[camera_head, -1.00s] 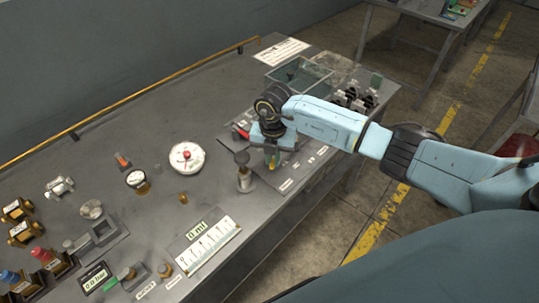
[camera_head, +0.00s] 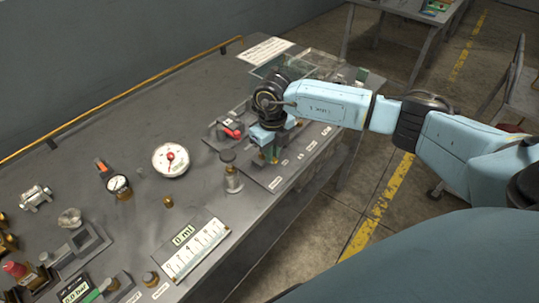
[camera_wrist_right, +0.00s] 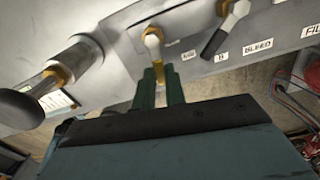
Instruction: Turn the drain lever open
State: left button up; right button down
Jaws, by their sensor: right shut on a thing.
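My right gripper (camera_head: 271,156) is low over the labelled valve panel at the bench's front edge. In the right wrist view its two green fingers (camera_wrist_right: 159,86) are close together, shut on a small lever with a white end and brass collar (camera_wrist_right: 153,42). The lever's lower part is hidden between the fingers. The label beside it is partly hidden and I cannot read it, so I cannot tell whether it is the drain lever. A black-handled lever (camera_wrist_right: 214,42) stands to its right, by a label reading BLEED (camera_wrist_right: 257,46). My left gripper is not in view.
A metal post with a dark knob (camera_head: 231,180) stands close left of my right gripper; its knob also shows in the wrist view (camera_wrist_right: 18,108). A clear tray (camera_head: 262,66) and red-handled part (camera_head: 233,132) lie behind.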

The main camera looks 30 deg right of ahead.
jog(key=shift+w+d+n+b, duration=0.1)
jog(key=shift+d+n+b, duration=0.2)
jog(key=shift+n, duration=0.5)
jog(key=c, duration=1.5)
grip_release()
jog(key=shift+o, duration=0.2)
notch_tip(320, 180, up, 14)
jog(key=shift+f, duration=0.25)
jog(key=shift+a, duration=0.1)
